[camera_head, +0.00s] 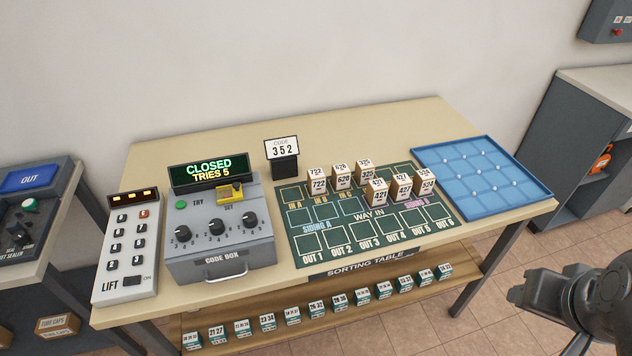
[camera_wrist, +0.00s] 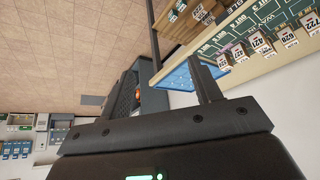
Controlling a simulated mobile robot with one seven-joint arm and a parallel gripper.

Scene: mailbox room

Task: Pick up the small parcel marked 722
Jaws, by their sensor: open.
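The small parcel marked 722 (camera_head: 318,182) is a white and brown box. It stands upright on the green sorting mat (camera_head: 307,246), at the left end of the back row of parcels. Parcel 628 (camera_head: 342,176) stands just to its right, and parcel 421 (camera_head: 378,192) is in front and to the right. My gripper (camera_head: 520,292) is off the table's right end, far from the parcel. In the wrist view my gripper (camera_wrist: 172,34) has its two fingers apart with nothing held between them. Several parcels show small at that view's upper right.
A blue gridded tray (camera_head: 540,194) lies at the table's right end. A code box (camera_head: 220,240) reading CLOSED, TRIES 5, and a LIFT keypad (camera_head: 130,250) stand at the left. A code card (camera_head: 283,150) reads 352. A lower shelf (camera_head: 330,310) holds several numbered boxes.

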